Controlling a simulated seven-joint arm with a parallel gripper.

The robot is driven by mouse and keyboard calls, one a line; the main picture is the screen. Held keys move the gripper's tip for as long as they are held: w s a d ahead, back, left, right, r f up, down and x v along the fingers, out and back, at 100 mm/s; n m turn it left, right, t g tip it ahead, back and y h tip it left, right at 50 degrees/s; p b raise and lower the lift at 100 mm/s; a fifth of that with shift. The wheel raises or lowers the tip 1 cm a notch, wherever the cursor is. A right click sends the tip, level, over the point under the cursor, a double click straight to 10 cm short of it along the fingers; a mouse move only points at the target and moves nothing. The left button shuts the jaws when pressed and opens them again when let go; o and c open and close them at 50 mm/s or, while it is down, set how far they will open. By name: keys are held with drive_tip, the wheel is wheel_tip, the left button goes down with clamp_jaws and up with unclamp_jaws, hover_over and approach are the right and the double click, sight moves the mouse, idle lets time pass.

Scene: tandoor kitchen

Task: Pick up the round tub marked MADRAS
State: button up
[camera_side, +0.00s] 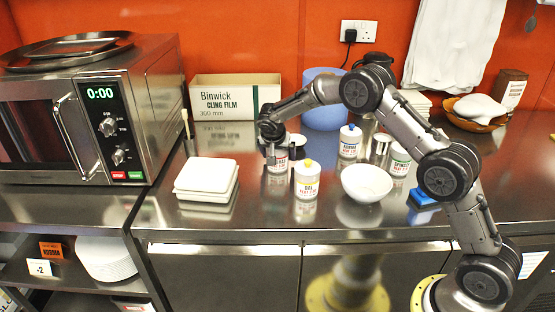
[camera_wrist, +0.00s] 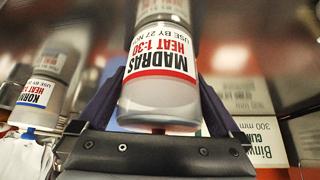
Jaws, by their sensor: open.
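The round MADRAS tub (camera_wrist: 160,85) is white with a red-and-black label reading HEAT 1:30. It fills the middle of the wrist view, upside down in the picture. In the side view the tub (camera_side: 277,166) stands on the steel counter, partly hidden by my gripper (camera_side: 276,152). In the wrist view my gripper (camera_wrist: 158,92) is open, with one dark finger on each side of the tub. I cannot tell whether either finger touches it.
A yellow-lidded tub (camera_side: 306,182) stands close at the front right. A blue-lidded KORMA tub (camera_side: 349,144), a green-lidded tub (camera_side: 399,160) and a white bowl (camera_side: 367,183) are farther right. A cling film box (camera_side: 236,97) stands behind.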

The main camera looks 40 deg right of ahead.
drive_tip(key=shift+r, duration=0.1)
drive_tip(key=c, duration=1.4)
drive_tip(key=shift+r, duration=0.1)
drive_tip(key=shift+r, duration=0.55)
wheel_tip(320, 180, up, 2)
drive_tip(key=shift+s+r, duration=0.1)
drive_tip(key=shift+r, duration=0.1)
drive_tip(key=s+a+r, duration=0.1)
drive_tip(key=s+r, duration=0.2)
drive_tip(key=s, duration=0.1)
drive_tip(key=s+r, duration=0.3)
drive_tip(key=s, duration=0.2)
drive_tip(key=s+a+r, duration=0.1)
drive_tip(key=s+r, duration=0.2)
drive_tip(key=s, duration=0.1)
drive_tip(key=shift+s+a+r, duration=0.1)
drive_tip(key=shift+s+a, duration=0.2)
